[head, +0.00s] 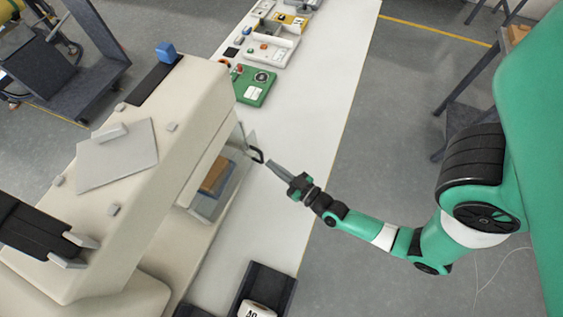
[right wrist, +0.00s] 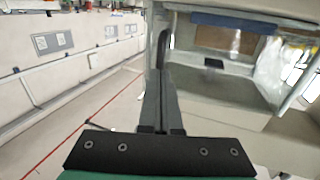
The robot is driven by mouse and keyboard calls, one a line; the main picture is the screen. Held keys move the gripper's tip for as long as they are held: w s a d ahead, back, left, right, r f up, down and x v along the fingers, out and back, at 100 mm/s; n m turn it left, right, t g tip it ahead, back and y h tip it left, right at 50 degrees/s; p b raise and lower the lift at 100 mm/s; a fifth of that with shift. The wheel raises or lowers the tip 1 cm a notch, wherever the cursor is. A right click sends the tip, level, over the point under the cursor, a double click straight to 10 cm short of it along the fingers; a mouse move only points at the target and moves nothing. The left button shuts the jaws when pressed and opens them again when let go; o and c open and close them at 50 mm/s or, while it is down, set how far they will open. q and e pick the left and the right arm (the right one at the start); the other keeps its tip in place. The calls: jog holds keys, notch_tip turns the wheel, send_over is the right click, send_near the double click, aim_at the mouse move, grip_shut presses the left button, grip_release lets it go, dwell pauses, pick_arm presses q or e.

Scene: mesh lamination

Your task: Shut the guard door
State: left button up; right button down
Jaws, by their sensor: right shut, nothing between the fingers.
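The guard door (head: 251,139) is a clear pane on the front of the cream machine (head: 130,200). It seems to stand out from the machine front, partly open; its exact angle is hard to tell. Its black handle (head: 257,155) faces the bench side. My right gripper (head: 269,162) is shut and empty, with its fingertips close to the handle. In the right wrist view the shut fingers (right wrist: 161,90) point at the dark handle (right wrist: 163,47); I cannot tell whether they touch.
A brown block (head: 215,177) sits inside the machine opening. The white bench (head: 310,85) runs along the machine, clear beside the gripper. A green box (head: 255,88) and parts trays lie farther back. A dark tray (head: 285,282) holding a white item stands at the front.

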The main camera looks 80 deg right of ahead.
aim_at(263, 161)
pick_arm(q)
jog(key=shift+w+d+f, duration=0.2)
jog(key=shift+w+d, duration=0.05)
jog(key=shift+w, duration=0.2)
pick_arm(e)
jog(key=shift+x, duration=0.9)
jog(key=shift+s, duration=0.1)
jog(key=x, duration=0.3)
jog(key=shift+w+d, duration=0.15)
jog(key=shift+w, duration=0.2)
pick_arm(q)
jog(key=shift+s+a+f, duration=0.1)
jog(key=shift+s+f, duration=0.05)
jog(key=shift+f, duration=0.05)
pick_arm(e)
jog(key=shift+s+f, duration=0.1)
jog(key=shift+f, duration=0.05)
jog(key=shift+s, duration=0.1)
